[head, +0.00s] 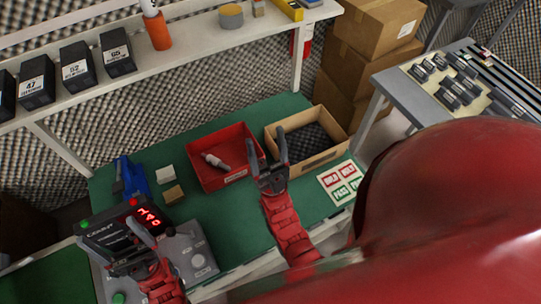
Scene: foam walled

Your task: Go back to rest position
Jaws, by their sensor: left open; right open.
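My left gripper (137,243) is at the lower left, over the grey device with the red digit display (147,216). Its fingers are spread and I see nothing between them. My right gripper (266,154) is open and empty, its fingers pointing away from me. In the picture it overlaps the gap between the red bin (212,183) and the cardboard box (330,155). A white bottle-like item (215,161) lies in the red bin. I cannot tell how high either gripper is above the table.
The green-topped table (232,232) carries a blue tool (133,178), small blocks (173,194) and a label sheet (341,182). A shelf (185,45) with dark boxes (77,66) runs behind. Cartons (372,40) and a grey side table (395,88) stand at the right.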

